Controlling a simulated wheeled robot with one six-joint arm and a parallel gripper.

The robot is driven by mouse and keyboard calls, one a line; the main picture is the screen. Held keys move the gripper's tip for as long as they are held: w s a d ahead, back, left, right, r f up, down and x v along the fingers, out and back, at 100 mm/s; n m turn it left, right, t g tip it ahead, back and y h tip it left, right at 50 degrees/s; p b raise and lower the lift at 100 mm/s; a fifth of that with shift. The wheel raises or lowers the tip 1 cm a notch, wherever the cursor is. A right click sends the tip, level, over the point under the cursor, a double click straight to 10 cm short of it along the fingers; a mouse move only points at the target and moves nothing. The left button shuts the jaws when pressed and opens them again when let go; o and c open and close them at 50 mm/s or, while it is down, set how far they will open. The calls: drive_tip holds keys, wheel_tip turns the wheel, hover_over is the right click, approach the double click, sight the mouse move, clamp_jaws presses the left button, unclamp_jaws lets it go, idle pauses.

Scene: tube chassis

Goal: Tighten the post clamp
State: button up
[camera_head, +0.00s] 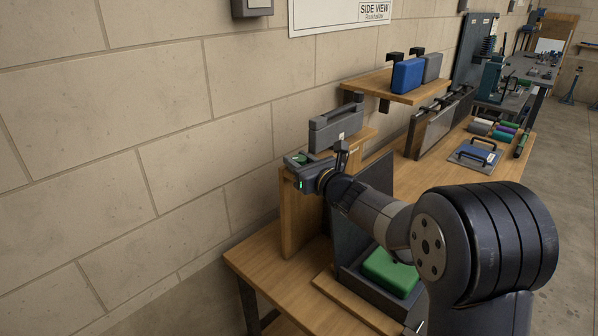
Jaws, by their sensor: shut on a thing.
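A grey clamp-like fixture (335,129) with a bar along its top stands above an upright wooden board (300,222), close to the wall; I take it for the post clamp. My arm reaches to it from the lower right. My gripper (300,160), with small green marks, is shut at the foot of this fixture, at the top of the board. The exact contact is too small to make out, and my wrist hides part of it. A dark knob or lever (341,150) shows beside my wrist; I cannot tell which part it belongs to.
A dark upright panel (372,190) and a tray with a green block (390,272) stand on the wooden bench (262,262) under my arm. A shelf (385,87) holds a blue case (407,75) and a grey one. Several coloured rolls lie farther back. Floor is open at right.

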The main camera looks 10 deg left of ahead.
drive_tip(key=shift+r, duration=0.1)
idle(0.3)
drive_tip(key=o, duration=0.7)
drive_tip(key=b+v, duration=0.2)
drive_tip(key=v, duration=0.9)
drive_tip(key=shift+a, duration=0.15)
drive_tip(key=p+x, duration=0.2)
drive_tip(key=x, duration=0.8)
drive_tip(key=shift+w+a, duration=0.2)
drive_tip(key=shift+w, duration=0.2)
drive_tip(key=shift+p, duration=0.3)
